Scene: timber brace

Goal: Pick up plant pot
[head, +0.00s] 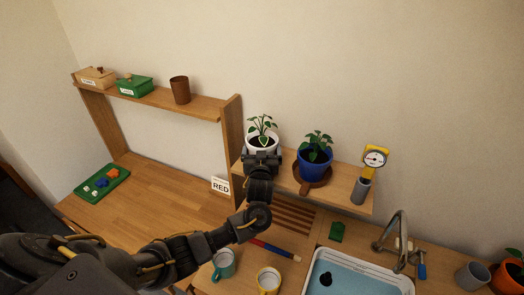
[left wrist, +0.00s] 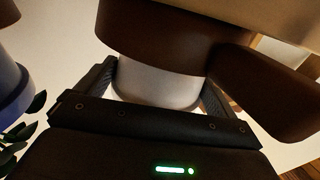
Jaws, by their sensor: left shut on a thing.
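A white plant pot (head: 262,140) with a leafy green plant stands at the left end of the low wooden shelf. My left gripper (head: 262,158) is in front of it and shut on it. In the left wrist view the white pot (left wrist: 150,84) sits between the two fingers, and a brown saucer (left wrist: 150,42) shows at its base. A blue plant pot (head: 315,163) with a plant stands just to the right on a brown saucer (head: 323,180). An orange plant pot (head: 507,277) is at the far right edge. My right gripper is not in view.
A yellow gauge (head: 375,158) and grey cylinder (head: 360,191) stand at the shelf's right end. Below are a teal mug (head: 223,265), a yellow mug (head: 268,281) and a water basin (head: 355,275). A wooden upright (head: 231,125) is close left of the white pot.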

